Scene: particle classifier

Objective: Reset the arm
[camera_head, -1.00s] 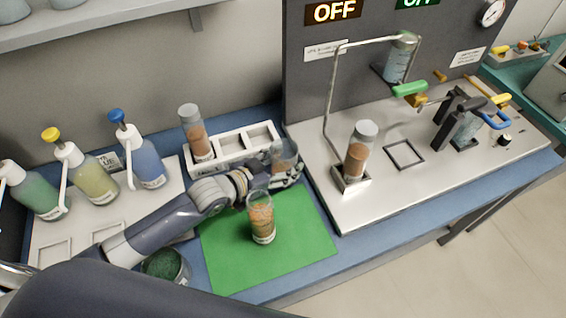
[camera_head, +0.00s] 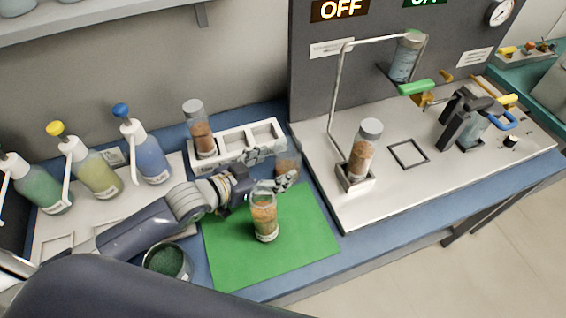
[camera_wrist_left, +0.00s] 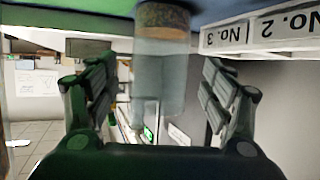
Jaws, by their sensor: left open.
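My left gripper (camera_head: 277,166) is open beside the rack, just above the table. A clear container with brown granules (camera_head: 288,164) stands near its fingertips, partly hidden by the gripper. The left wrist view shows this container (camera_wrist_left: 160,75) upside down in the picture, between the two spread fingers with gaps on both sides. Another clear beaker with orange-brown granules (camera_head: 264,218) stands on the green mat (camera_head: 235,262), close to the lower side of the gripper. My right gripper is not in view.
A white rack (camera_head: 233,150) holds a capped brown vial (camera_head: 201,130). Pump bottles stand left, including a blue one (camera_head: 148,155). A green-filled pot (camera_head: 166,262) sits below my left arm. A capped vial (camera_head: 362,150) stands on the metal apparatus at right. The mat's right part is clear.

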